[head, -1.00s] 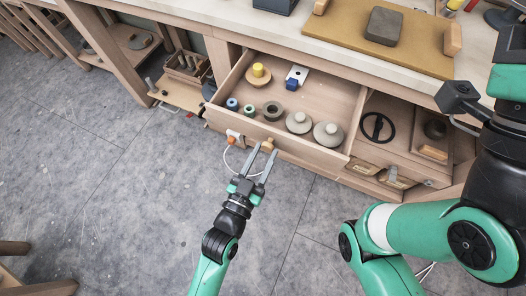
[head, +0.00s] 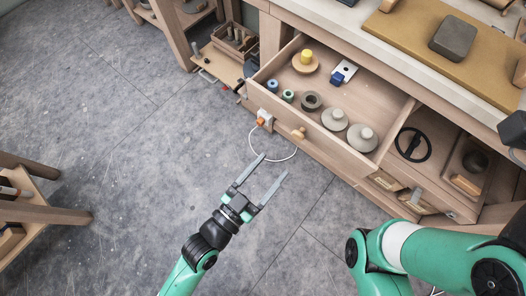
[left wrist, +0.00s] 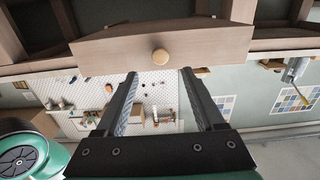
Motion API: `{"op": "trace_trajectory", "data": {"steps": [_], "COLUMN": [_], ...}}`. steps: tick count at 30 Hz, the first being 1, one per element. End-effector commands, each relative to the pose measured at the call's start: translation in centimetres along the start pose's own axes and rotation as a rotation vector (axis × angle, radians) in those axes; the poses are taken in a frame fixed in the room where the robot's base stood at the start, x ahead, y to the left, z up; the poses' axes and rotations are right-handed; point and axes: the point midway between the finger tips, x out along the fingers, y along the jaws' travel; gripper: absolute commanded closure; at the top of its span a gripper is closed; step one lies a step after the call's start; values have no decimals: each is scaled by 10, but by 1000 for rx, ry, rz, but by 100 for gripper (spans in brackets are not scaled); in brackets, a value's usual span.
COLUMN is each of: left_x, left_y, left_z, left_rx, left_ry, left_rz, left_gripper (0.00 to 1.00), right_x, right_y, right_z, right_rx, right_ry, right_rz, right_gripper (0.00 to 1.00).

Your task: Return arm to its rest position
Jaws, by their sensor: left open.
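My left gripper (head: 268,172) is open and empty over the grey floor, in front of the open drawer and apart from its front. Its two fingers (left wrist: 158,85) also show spread in the left wrist view, with nothing between them. The drawer (head: 345,97) is pulled out of the workbench, and its round wooden knob (head: 298,132) is clear of my fingers. The knob (left wrist: 160,57) also shows beyond the fingertips in the left wrist view. My right arm is at the lower right of the head view; its gripper cannot be made out.
The drawer holds a yellow-topped wooden piece (head: 305,61), a blue-and-white block (head: 342,73), a dark ring (head: 311,101) and grey knobbed discs (head: 362,138). A white cable (head: 273,158) loops near the drawer front. A wooden stool (head: 40,208) stands at left. Floor between is clear.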

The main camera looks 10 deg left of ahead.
Motion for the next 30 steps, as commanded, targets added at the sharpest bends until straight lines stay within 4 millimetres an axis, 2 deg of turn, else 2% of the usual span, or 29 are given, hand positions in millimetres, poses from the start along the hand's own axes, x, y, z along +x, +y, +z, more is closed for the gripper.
{"op": "trace_trajectory", "data": {"steps": [3,6,24,26,28,29,30], "left_x": [-17,-23,-23,-17,-3,3,12], "left_y": [0,0,-4,-10,-21,-28,-37], "left_z": [2,0,-1,-12,-38,-54,-80], "left_rx": [-1,1,1,5,15,22,34], "left_ry": [-1,0,4,30,92,130,188], "left_rz": [0,0,-10,-22,-44,-56,-73], "left_gripper": [30,30,30,30,30,30,30], "right_x": [-3,-3,-3,-3,-3,-3,-3], "right_y": [0,0,0,0,0,0,0], "right_z": [3,3,3,2,2,2,2], "right_rx": [0,0,0,0,0,0,0], "right_ry": [0,0,0,0,0,0,0], "right_rz": [0,0,0,0,0,0,0], "right_gripper": [50,50,50,50,50,50,50]}}
